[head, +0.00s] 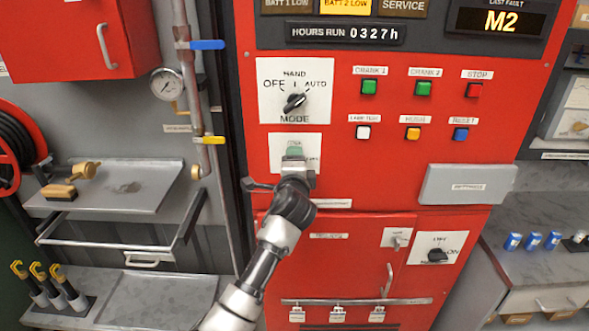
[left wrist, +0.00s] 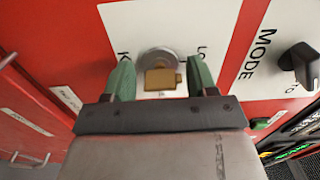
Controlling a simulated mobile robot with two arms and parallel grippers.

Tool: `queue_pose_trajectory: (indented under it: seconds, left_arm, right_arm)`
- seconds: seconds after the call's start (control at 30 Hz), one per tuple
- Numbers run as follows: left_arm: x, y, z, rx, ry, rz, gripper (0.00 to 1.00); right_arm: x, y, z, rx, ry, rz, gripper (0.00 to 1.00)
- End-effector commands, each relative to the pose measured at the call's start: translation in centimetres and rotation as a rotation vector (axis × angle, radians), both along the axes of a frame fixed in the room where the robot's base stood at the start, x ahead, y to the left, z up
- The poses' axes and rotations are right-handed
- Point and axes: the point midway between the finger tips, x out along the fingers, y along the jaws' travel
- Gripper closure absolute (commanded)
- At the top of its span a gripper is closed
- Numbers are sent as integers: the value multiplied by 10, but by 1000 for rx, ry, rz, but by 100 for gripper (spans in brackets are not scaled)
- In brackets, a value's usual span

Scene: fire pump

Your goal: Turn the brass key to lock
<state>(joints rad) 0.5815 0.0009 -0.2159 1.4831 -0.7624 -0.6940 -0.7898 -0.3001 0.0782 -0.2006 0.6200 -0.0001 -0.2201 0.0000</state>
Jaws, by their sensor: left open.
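The brass key (left wrist: 161,79) sits in a round grey lock (left wrist: 158,57) on a white label plate (left wrist: 205,22) on the red panel. My left gripper (left wrist: 161,74) is open in the left wrist view, with one green finger on each side of the key. A gap shows between the key and each finger. In the head view my left gripper (head: 294,152) is in front of the same white plate (head: 277,143) and hides the key and lock. The plate's lettering is partly hidden. My right gripper is not in view.
The black MODE knob (head: 294,102) is just above the key plate. Coloured push buttons (head: 413,133) are to the right. A grey box (head: 468,184) sticks out at lower right. A pipe with a yellow lever (head: 209,140) runs at the left.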

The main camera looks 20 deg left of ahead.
Motion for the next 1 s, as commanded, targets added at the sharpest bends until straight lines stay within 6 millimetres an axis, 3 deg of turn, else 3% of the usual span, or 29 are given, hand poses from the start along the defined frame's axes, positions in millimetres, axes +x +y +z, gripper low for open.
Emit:
queue_pose_trajectory:
  seconds: [0.17,0.6,1.0]
  left_arm:
    - [-17,-5,-2,-1,0,-1,43]
    - [-91,-27,-2,-2,0,-1,43]
    - [-103,-30,-1,0,1,0,43]
  right_arm:
    - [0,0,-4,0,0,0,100]
    - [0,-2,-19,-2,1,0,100]
    - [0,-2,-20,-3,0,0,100]
